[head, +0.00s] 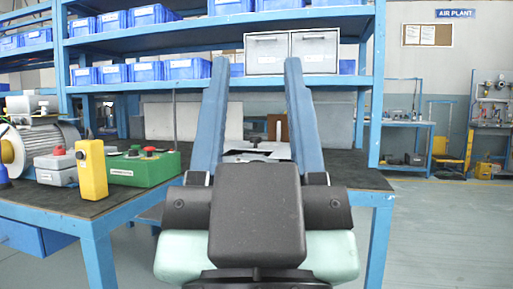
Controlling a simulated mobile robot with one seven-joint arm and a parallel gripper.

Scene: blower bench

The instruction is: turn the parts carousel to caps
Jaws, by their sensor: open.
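My gripper (256,64) fills the middle of the head view, its two long blue fingers pointing up and apart. Nothing is held between them. Through the gap, on the dark bench top, a low grey, flat-topped object (262,151) shows with a small dark knob above it. It may be the parts carousel, but my gripper hides much of it. I cannot read any label on it or tell which section faces me. I see no contact between the fingers and it.
On the bench (104,205) at left stand a yellow box (91,170), a green control box (142,167) with red buttons, a grey button box (56,168) and a motor (38,142). A blue shelf (150,42) with bins rises behind. Floor at right is clear.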

